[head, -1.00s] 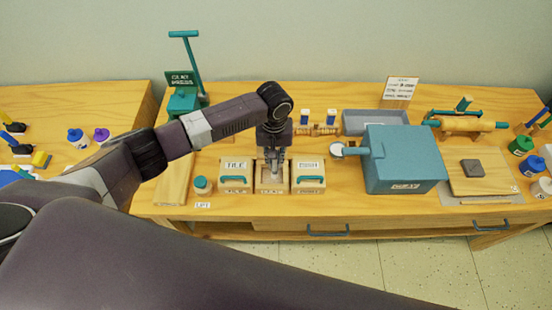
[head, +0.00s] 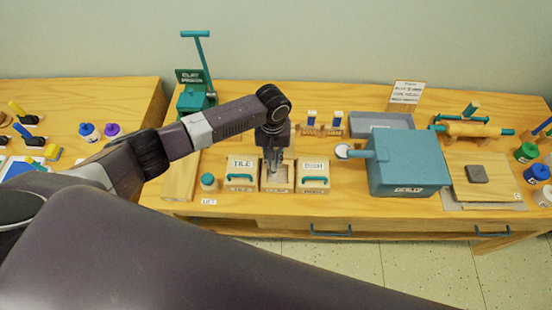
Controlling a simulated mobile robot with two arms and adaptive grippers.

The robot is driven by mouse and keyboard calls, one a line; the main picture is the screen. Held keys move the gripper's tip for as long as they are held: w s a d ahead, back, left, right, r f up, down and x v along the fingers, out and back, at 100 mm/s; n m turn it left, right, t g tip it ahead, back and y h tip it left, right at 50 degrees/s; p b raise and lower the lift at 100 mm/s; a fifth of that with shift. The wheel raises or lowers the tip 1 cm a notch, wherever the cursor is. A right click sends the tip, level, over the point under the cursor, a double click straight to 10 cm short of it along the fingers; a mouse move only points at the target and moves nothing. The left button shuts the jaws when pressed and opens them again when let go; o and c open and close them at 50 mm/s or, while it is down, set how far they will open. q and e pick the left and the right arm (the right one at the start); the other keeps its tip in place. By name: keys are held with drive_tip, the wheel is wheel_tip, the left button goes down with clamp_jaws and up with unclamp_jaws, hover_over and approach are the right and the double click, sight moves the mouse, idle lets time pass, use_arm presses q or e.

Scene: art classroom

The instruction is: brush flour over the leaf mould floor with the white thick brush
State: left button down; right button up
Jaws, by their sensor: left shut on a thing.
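The leaf mould (head: 277,187) is the open wooden box in the middle of three on the table, with a pale floor. Its label is partly hidden by my gripper. My left gripper (head: 275,164) points down over this box, its fingers close together at the back part of the opening. It is shut on a slim thing, taken to be the white thick brush, which the fingers and arm mostly hide. I cannot tell whether its bristles touch the floor. My right gripper is not in view.
Closed TILE (head: 241,174) and DISH (head: 314,176) boxes with teal handles flank the mould. A brush rack (head: 322,129), grey tray (head: 381,122) and large teal box (head: 409,163) stand behind and right.

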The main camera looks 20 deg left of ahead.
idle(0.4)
use_arm(q)
drive_tip(key=shift+w+d, duration=0.15)
drive_tip(key=shift+d, duration=0.3)
drive_tip(key=shift+d, duration=0.2)
drive_tip(key=shift+w+d, duration=0.1)
drive_tip(key=shift+d, duration=0.2)
drive_tip(key=shift+d, duration=0.3)
drive_tip(key=shift+w+d, duration=0.15)
drive_tip(key=shift+d, duration=0.05)
drive_tip(key=shift+a, duration=0.1)
drive_tip(key=shift+a, duration=0.45)
drive_tip(key=shift+s+a, duration=0.15)
drive_tip(key=shift+s, duration=0.05)
